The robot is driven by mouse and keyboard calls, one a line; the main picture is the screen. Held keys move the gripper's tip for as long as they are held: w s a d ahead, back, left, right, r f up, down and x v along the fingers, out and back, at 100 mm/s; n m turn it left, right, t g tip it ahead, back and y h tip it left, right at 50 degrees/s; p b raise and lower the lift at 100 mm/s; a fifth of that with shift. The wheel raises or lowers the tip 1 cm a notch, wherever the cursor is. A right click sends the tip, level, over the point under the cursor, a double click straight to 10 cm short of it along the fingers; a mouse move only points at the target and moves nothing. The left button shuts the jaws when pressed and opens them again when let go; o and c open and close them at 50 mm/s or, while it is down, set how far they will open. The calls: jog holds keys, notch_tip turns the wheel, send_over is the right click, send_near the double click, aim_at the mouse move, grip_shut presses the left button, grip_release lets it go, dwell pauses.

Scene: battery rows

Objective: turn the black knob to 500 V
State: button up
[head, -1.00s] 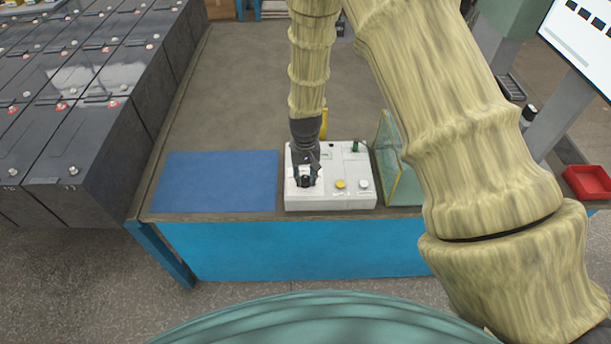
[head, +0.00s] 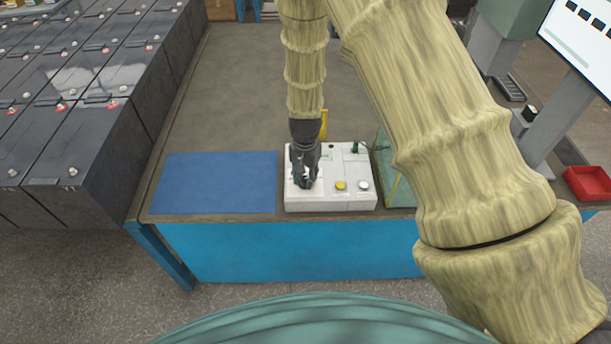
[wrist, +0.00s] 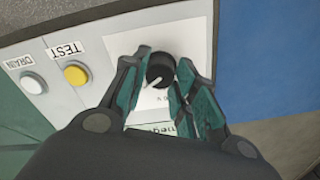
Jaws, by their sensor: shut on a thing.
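The black knob (wrist: 160,70) with a pale pointer line sits on a white plate of the white tester box (head: 330,202). My gripper (wrist: 158,80) is at the left side of the box in the head view, pointing down at the knob. Its two teal fingers are on either side of the knob and shut on it. In the wrist view the pointer line points to the lower left. The scale marks, 500 V among them, are too hidden or small to read. In the head view my fingers hide the knob.
A yellow TEST button (wrist: 75,75) and a white DRAIN button (wrist: 32,83) are beside the knob. A red tray (head: 588,184) is far right.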

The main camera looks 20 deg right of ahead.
aim_at(305, 178)
jog(key=shift+c, duration=0.2)
jog(key=o, duration=1.1)
jog(key=shift+c, duration=0.2)
jog(key=shift+r, duration=0.1)
notch_tip(305, 178, up, 12)
